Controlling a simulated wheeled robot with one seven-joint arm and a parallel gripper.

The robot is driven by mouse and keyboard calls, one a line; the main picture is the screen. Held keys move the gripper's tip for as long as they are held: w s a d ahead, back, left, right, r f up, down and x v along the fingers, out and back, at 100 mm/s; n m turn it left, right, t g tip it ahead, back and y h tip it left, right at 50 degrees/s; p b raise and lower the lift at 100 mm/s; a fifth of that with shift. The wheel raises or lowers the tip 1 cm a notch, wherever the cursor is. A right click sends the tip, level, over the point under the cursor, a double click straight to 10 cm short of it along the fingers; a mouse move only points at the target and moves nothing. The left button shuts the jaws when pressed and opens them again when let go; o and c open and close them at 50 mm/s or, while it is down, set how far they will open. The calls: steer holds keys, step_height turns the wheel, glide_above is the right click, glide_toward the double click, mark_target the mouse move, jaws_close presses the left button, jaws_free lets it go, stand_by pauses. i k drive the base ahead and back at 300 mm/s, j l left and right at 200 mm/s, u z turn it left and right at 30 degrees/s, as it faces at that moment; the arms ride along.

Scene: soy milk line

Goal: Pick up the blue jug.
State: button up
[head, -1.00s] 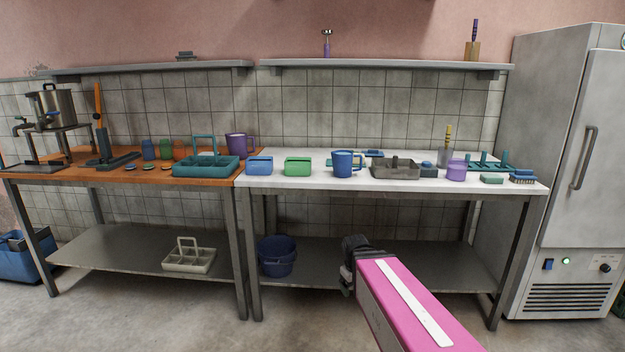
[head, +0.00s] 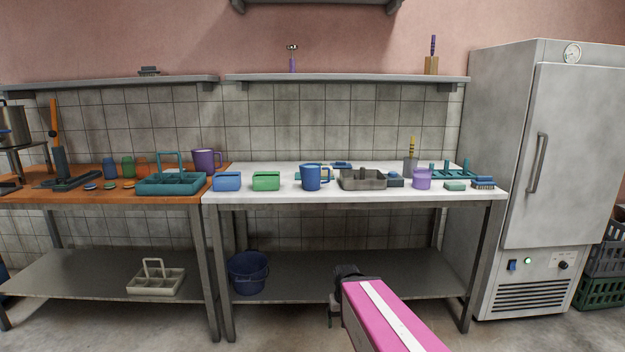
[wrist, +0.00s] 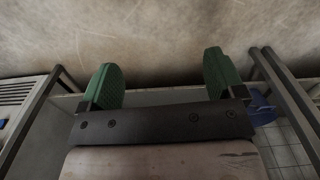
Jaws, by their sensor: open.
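The blue jug (head: 311,177) stands upright on the white-topped table (head: 345,193), near its front edge, with its handle to the right. My gripper (wrist: 164,82) is open and empty in the wrist view, its two green fingers wide apart. In the head view my gripper (head: 340,290) is low in front of the table, below the top and apart from the jug; its fingers are hard to make out there. The jug does not show in the wrist view.
Blue (head: 227,181) and green (head: 265,181) boxes stand left of the jug. A grey tray (head: 362,182) stands close on its right, then a purple mug (head: 421,179). A purple jug (head: 206,159) is on the orange table. A blue bucket (head: 248,273) sits on the lower shelf.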

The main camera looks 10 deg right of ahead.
mark_target(310, 173)
steer(key=i+j, duration=0.15)
steer(key=j, duration=0.25)
steer(key=i+j+z, duration=0.1)
steer(key=j, duration=0.25)
steer(key=i+j, duration=0.15)
steer(key=j, duration=0.25)
steer(key=i+j+z, duration=0.1)
steer(key=j, duration=0.3)
steer(key=i, duration=0.05)
